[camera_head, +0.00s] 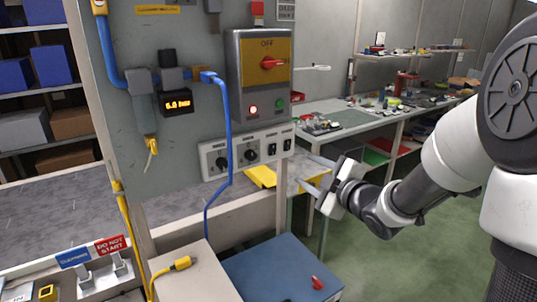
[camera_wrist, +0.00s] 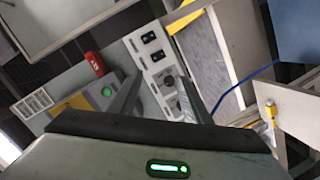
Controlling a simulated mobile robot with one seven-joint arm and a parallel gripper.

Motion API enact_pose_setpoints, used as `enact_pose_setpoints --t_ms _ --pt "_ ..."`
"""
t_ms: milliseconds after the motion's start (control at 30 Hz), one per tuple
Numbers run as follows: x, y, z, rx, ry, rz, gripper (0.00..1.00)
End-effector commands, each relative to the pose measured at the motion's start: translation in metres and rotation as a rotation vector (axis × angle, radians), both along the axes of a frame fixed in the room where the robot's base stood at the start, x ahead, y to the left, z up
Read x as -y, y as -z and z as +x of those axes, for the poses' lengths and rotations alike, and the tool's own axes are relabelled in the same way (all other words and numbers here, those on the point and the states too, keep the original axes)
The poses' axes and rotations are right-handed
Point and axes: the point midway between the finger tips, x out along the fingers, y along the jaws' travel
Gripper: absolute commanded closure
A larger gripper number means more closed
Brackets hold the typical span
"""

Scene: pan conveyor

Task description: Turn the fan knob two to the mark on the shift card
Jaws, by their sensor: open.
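A pale control panel (camera_head: 214,148) on the grey board carries two dark round knobs, a left knob (camera_head: 221,161) and a right knob (camera_head: 251,154), and two black rocker switches. The small labels are too blurred to tell which knob is fan two. My gripper (camera_head: 304,169) is open and empty, right of the panel and apart from it. In the wrist view the open fingers (camera_wrist: 161,80) frame the panel (camera_wrist: 137,46); a knob (camera_wrist: 168,81) shows between them, partly hard to make out. A small card (camera_head: 286,9) hangs above the panel; I cannot confirm it is the shift card.
A blue cable (camera_head: 228,120) hangs down across the panel's front between the knobs. A yellow item (camera_head: 261,176) lies below. A blue-topped cabinet (camera_head: 270,270) stands in front.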

Motion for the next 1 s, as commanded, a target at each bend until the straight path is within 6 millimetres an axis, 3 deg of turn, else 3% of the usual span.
enact_pose_setpoints --t_ms 33,100,367,1000 --pt "-0.008 0.022 -0.003 0.033 -0.066 0.022 0.56" --pt "-0.019 0.029 -0.009 0.087 -0.143 0.049 0.56" --pt "-0.038 0.030 -0.015 0.164 -0.235 0.093 0.56" --pt "-0.120 0.030 0.083 0.162 -0.233 0.094 0.56"
